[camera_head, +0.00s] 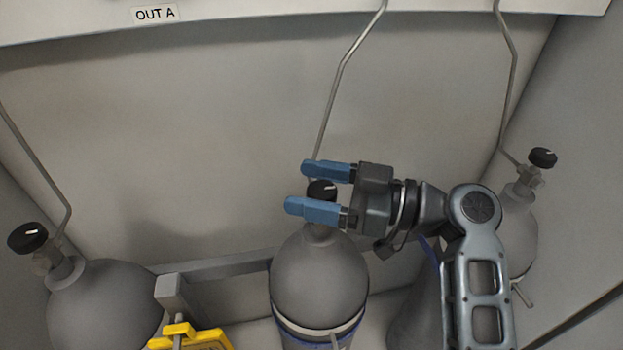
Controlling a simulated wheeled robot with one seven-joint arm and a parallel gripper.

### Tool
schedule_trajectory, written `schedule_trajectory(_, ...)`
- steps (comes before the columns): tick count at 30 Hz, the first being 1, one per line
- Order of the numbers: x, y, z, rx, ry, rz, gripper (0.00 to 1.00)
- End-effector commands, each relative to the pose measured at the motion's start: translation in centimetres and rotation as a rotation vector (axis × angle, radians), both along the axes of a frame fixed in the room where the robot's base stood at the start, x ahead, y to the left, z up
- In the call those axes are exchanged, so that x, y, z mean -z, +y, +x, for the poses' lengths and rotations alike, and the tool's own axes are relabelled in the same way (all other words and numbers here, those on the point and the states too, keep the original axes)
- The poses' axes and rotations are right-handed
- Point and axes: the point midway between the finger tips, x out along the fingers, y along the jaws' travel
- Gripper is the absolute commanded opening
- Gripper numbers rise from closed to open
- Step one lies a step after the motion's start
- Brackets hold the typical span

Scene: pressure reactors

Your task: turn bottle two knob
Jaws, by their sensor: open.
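Three grey gas bottles with black knobs stand in a row; I take the middle one as bottle two. The middle bottle (318,275) is upright, with its black knob (321,189) on top and a white mark on the knob. My gripper (308,189) comes in from the right, its two blue fingers open. In the picture, one finger lies above and one below the middle knob, with the knob between them. I cannot tell whether either finger touches it. The valve below the knob is mostly hidden by the lower finger.
The left bottle (104,305) with its knob (28,237) and the right bottle (518,235) with its knob (542,158) stand at the sides. Thin metal pipes (337,85) rise from the valves. A yellow part (192,339) sits at the bottom. A grey back wall (190,130) stands behind.

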Motion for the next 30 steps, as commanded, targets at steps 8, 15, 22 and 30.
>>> schedule_trajectory(8, 0.06, 0.4, 0.11, 0.001, 0.0, -0.001, 0.72)
schedule_trajectory(15, 0.04, 0.39, 0.1, 0.001, 0.0, -0.001, 0.54)
schedule_trajectory(22, 0.04, 0.38, 0.1, 0.001, 0.0, -0.001, 0.32)
schedule_trajectory(30, 0.07, 0.36, 0.1, 0.007, -0.001, -0.001, 0.21)
